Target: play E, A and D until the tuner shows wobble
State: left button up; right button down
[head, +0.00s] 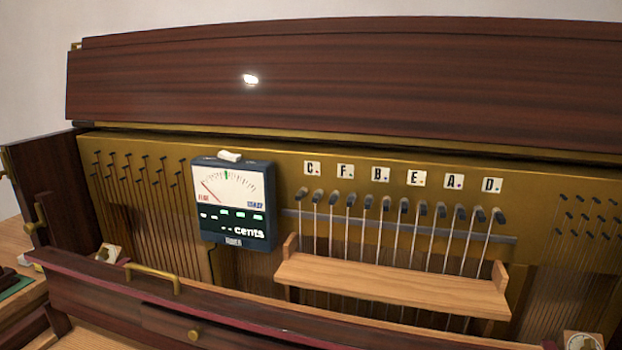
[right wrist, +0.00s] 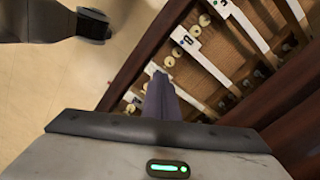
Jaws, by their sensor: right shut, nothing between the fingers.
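The tuner (head: 234,200) is a dark blue box with a white dial, mounted left of centre in the head view. Its needle leans left toward the flat side, and its display reads "-- cents" with green marks. Letter tiles C, F, B, E (head: 416,178), A (head: 455,181) and D (head: 492,185) sit in a row above dark-headed pins with thin rods. In the right wrist view my right gripper (right wrist: 157,82) is shut and empty, its fingers over white bars in a dark wooden frame. One bar carries a lettered tile (right wrist: 186,40), hard to read. My left gripper is not in view.
A light wooden rail (head: 390,283) crosses in front of the rods. The dark wooden lid (head: 340,75) stands above. A brass handle (head: 152,275) sticks up from the front panel at lower left. Pale floor (right wrist: 60,80) shows beside the frame in the wrist view.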

jog(key=shift+f, duration=0.1)
dwell(0.3)
jog(key=shift+f+b, duration=0.75)
jog(key=shift+b, duration=0.2)
jog(key=shift+r, duration=0.25)
notch_tip(320, 180, up, 10)
jog(key=p, duration=0.5)
jog(key=shift+f, duration=0.2)
dwell(0.6)
dwell(0.5)
